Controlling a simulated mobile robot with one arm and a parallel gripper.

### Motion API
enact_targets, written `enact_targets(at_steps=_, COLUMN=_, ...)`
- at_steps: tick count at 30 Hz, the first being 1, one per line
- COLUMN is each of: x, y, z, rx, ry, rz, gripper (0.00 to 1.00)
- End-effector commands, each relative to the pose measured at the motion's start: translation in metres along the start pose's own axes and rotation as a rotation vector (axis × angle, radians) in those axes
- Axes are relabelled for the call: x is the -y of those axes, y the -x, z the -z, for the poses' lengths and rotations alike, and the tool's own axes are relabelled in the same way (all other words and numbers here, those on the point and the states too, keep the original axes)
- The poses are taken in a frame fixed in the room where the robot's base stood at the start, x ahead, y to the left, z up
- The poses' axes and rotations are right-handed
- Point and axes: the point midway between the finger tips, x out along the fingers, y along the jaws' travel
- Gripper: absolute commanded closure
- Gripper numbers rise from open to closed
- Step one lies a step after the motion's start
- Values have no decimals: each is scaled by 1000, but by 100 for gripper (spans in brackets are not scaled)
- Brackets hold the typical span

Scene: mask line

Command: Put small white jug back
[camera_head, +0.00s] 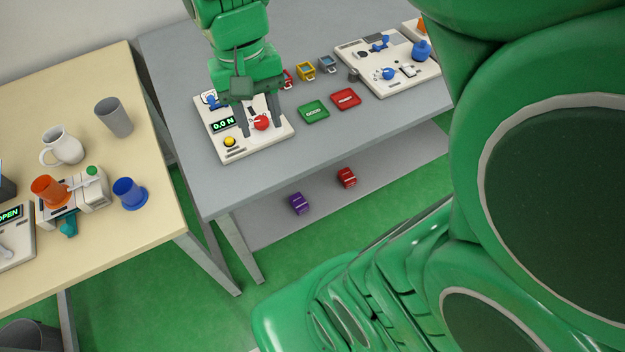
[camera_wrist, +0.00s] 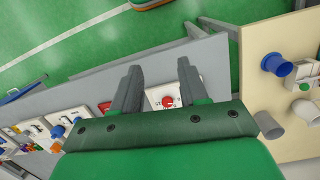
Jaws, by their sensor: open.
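The small white jug (camera_head: 64,146) stands upright on the light wooden table (camera_head: 150,200) at the left, its handle toward the left. My gripper (camera_head: 261,132) is over the grey table, above the white device with the red knob (camera_head: 261,122), well to the right of the jug. Its two fingers are apart with nothing held between them. In the wrist view the fingers (camera_wrist: 158,92) point toward the same red knob.
A grey cup (camera_head: 114,117) stands right of the jug. A device with an orange cup (camera_head: 49,190) and a blue cup (camera_head: 129,193) stand in front of it. Another panel (camera_head: 385,62) and red and green pads (camera_head: 314,112) lie on the grey table. A gap separates the tables.

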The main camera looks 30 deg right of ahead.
Motion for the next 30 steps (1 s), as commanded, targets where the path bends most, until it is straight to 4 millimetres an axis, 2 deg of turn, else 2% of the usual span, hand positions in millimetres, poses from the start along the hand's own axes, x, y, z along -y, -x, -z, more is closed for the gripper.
enact_targets(at_steps=1, x=-7, y=-5, z=-15, rx=2, ry=11, rz=3, gripper=57)
enact_targets(at_steps=9, x=-33, y=-38, z=-80, rx=16, ry=88, rz=8, gripper=57)
enact_targets(at_steps=15, x=-42, y=-56, z=-109, rx=20, ry=127, rz=13, gripper=57)
enact_targets(at_steps=20, x=-44, y=-61, z=-117, rx=21, ry=140, rz=17, gripper=57)
enact_targets(at_steps=30, x=-43, y=-61, z=-117, rx=23, ry=142, rz=18, gripper=57)
